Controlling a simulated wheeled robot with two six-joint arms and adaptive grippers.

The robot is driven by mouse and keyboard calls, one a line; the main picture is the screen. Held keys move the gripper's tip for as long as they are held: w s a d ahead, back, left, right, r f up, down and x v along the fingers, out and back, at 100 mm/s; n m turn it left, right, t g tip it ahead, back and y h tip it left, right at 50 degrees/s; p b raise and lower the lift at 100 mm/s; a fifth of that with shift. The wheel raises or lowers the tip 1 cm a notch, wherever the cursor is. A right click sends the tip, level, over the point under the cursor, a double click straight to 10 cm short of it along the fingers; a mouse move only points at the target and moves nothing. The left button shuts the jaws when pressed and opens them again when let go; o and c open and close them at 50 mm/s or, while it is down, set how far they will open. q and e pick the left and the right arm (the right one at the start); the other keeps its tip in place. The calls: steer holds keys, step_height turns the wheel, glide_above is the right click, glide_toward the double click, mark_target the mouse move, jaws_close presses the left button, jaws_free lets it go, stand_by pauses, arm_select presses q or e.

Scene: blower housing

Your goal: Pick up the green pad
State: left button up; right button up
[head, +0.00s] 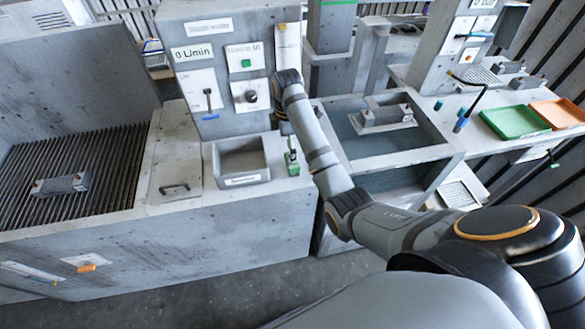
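Several green things show in the head view, and I cannot tell for sure which is the green pad. A flat green piece with a raised edge (514,122) lies on the right-hand bench, beside an orange one. A small upright green-and-grey item (292,160) stands on the counter, right of a grey bin. A small green square (246,63) sits on the front of the grey panel. My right arm reaches in from the lower right, and its gripper (279,112) is by the panel, above the small upright item. Its fingers are mostly hidden by the wrist. My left gripper is out of view.
A grey bin (241,161) sits on the counter. A slatted grate (110,165) with a metal block (62,185) is at left. A sunken basin (365,150) holds another metal block (387,115). The orange piece (558,112) lies on the right bench.

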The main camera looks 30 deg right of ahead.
step_height(320, 180, down, 3)
steer(key=shift+w+r+b, duration=0.15)
steer(key=shift+b, duration=0.5)
steer(key=shift+r, duration=0.1)
step_height(320, 180, down, 5)
steer(key=b, duration=0.4)
steer(key=shift+d+b, duration=0.15)
steer(key=shift+b, duration=0.2)
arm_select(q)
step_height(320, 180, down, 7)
arm_select(e)
steer(key=shift+c, duration=0.3)
